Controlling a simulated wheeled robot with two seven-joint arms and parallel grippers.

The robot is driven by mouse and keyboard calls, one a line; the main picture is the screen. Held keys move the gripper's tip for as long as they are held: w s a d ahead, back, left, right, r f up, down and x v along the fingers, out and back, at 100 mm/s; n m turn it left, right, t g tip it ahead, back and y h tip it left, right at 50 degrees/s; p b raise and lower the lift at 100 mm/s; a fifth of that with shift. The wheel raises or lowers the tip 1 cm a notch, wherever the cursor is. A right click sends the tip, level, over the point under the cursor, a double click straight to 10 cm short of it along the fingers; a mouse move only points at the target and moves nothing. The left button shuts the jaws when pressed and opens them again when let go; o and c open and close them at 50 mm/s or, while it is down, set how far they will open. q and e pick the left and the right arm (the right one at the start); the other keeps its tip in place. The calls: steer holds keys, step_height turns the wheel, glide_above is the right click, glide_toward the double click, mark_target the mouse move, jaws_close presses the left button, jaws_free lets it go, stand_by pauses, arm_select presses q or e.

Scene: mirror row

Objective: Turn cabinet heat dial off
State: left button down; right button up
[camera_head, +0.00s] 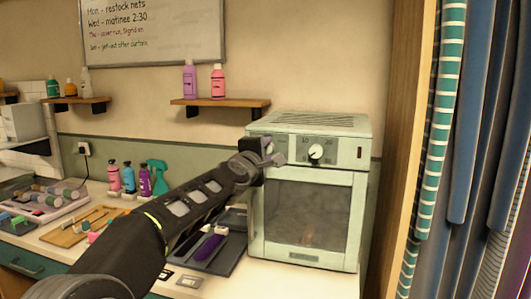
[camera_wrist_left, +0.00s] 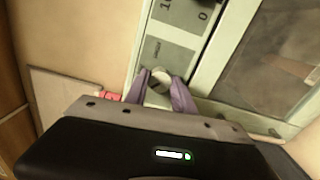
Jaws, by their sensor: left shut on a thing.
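The pale green cabinet (camera_head: 309,262) stands on the counter, with its glass door shut. A round white dial (camera_head: 316,152) with a pointer and scale marks sits in the middle of its top panel. My left gripper (camera_head: 278,152) is at the left end of that panel, apart from the white dial. In the left wrist view, its two purple-grey fingers (camera_wrist_left: 160,90) are shut on a small pale knob (camera_wrist_left: 160,77) on the panel. The head view hides this knob behind the gripper. The label beside it is too small to read. My right gripper is not in view.
Several bottles stand further left. Striped and blue curtains (camera_head: 480,150) hang at the right.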

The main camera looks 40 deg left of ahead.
arm_select(q)
steer(key=shift+n, duration=1.1)
steer(key=c, duration=1)
jaws_free()
steer(key=shift+c, duration=0.2)
steer(key=v, duration=0.7)
steer(key=shift+s+d, duration=0.15)
steer(key=shift+s, duration=0.2)
